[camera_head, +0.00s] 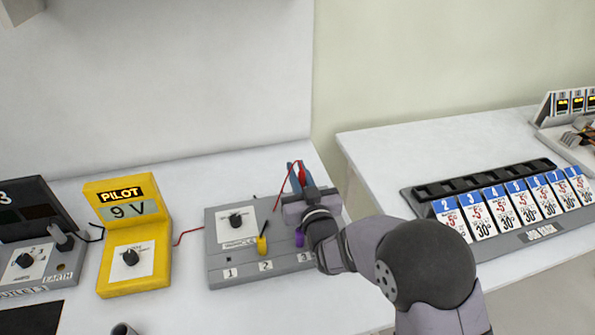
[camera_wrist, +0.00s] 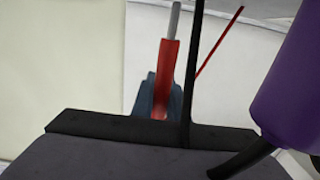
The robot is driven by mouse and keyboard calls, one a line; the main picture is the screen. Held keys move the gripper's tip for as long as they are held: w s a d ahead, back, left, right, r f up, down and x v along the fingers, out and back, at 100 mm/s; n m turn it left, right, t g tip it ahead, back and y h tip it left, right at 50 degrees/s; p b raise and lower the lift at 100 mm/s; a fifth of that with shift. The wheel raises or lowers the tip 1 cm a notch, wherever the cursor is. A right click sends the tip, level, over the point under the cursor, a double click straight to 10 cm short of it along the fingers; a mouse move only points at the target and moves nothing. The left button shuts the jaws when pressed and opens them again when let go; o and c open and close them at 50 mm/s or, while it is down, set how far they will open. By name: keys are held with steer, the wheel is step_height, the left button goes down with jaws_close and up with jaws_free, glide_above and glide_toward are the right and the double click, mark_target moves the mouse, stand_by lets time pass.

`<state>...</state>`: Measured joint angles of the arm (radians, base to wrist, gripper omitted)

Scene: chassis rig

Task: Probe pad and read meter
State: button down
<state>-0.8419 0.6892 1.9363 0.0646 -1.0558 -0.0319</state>
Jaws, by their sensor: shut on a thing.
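My gripper (camera_head: 299,176) is shut on a red probe and is held over the right part of the grey panel (camera_head: 222,262). In the wrist view the blue-grey fingers (camera_wrist: 161,100) close around the red probe (camera_wrist: 168,70), whose grey tip points up in the picture. A thin red lead runs from the probe toward the panel. The panel has a dial (camera_head: 236,221), labels 1, 2 and 3, a yellow handle (camera_head: 262,246) by 2 and a purple handle (camera_head: 299,238) by 3. The yellow PILOT unit (camera_head: 123,236) at left displays 9 V.
A dark-topped unit (camera_head: 40,250) marked EARTH stands at far left. On the right table a dark rack (camera_head: 478,236) holds a row of labelled cards. In the wrist view the purple handle (camera_wrist: 290,90) looms close at right, and a thin black rod (camera_wrist: 194,70) crosses upright.

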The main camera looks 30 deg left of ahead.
steer(key=shift+s+d+f+b, duration=0.1)
steer(key=shift+f+b, duration=0.9)
steer(key=shift+b, duration=0.1)
stand_by(3.6)
steer(key=shift+r, duration=0.15)
step_height(320, 180, up, 8)
steer(key=p, duration=0.3)
steer(key=shift+f+p, duration=0.2)
steer(key=shift+p, duration=0.2)
stand_by(2.1)
